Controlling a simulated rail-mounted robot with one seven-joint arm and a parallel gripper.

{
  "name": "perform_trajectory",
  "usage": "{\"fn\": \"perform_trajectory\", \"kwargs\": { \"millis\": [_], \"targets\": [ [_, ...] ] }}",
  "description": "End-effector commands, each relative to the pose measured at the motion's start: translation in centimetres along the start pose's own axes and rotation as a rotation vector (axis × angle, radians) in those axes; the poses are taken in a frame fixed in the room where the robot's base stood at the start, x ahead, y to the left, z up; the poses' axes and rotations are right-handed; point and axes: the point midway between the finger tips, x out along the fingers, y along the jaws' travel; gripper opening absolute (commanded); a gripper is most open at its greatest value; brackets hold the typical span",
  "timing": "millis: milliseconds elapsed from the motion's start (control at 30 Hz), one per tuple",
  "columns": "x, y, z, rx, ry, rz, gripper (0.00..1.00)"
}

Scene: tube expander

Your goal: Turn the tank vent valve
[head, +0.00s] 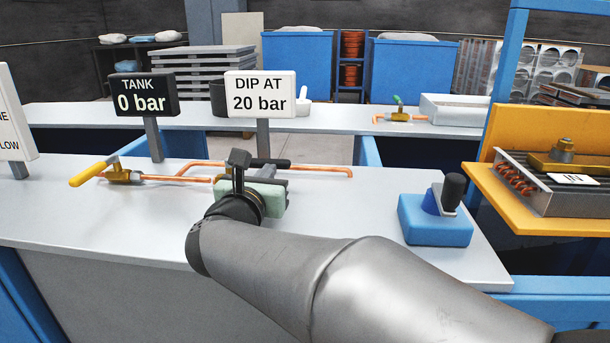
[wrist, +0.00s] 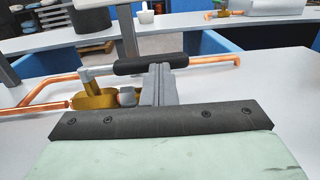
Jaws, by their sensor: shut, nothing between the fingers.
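A brass valve (wrist: 95,97) with a black bar handle (wrist: 135,67) sits on the copper pipe just beyond my gripper. Its handle also shows in the head view (head: 271,162). A second brass valve (head: 120,173) with a yellow lever (head: 93,173) stands at the left end of the pipe. No label that I can read says which one is the vent valve. My gripper (wrist: 160,82) is shut and empty, its fingertips in front of the black handle; I cannot tell whether they touch it. In the head view my gripper (head: 276,181) hides the valve's body.
The "TANK 0 bar" sign (head: 143,95) and "DIP AT 20 bar" sign (head: 260,94) stand behind the pipe (head: 190,178). A blue box with a black-knobbed lever (head: 435,218) is to the right. A green-handled valve (head: 398,114) is on the back bench. The front left bench is clear.

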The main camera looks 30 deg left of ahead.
Motion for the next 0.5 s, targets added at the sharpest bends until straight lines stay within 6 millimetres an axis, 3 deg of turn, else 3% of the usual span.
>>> {"fn": "perform_trajectory", "kwargs": {
  "millis": [267, 500],
  "targets": [
    [-0.2, -0.2, 0.0, 0.002, -0.004, -0.004, 0.0],
    [-4.1, -0.9, -0.5, 0.004, -0.004, -0.006, 0.0]
  ]
}}
